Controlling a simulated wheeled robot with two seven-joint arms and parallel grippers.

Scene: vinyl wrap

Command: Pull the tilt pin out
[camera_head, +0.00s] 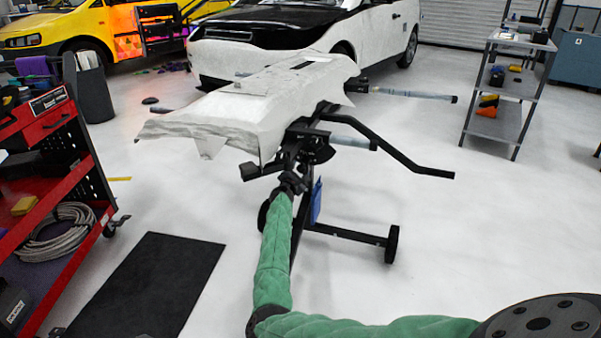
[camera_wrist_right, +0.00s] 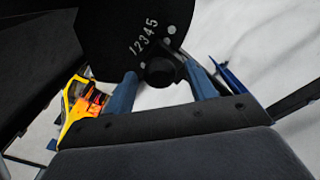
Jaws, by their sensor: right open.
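The tilt pin seems to be the dark round knob (camera_wrist_right: 159,72) in the right wrist view, at the lower edge of a black plate (camera_wrist_right: 118,28) marked 1 to 5. My right gripper (camera_wrist_right: 164,82) is open, with one blue finger on each side of the knob. I cannot tell whether the fingers touch it. In the head view my right gripper (camera_head: 292,183) is at the black stand (camera_head: 308,150), under the white-wrapped panel. The pin is not distinguishable there. My left gripper is not in view.
The wrapped panel (camera_head: 255,95) overhangs the stand. A black bar (camera_head: 385,142) juts right, and a wheeled foot (camera_head: 345,235) lies low. A red tool cart (camera_head: 50,150) stands left, a grey shelf cart (camera_head: 505,90) at the right. The floor between is mostly clear.

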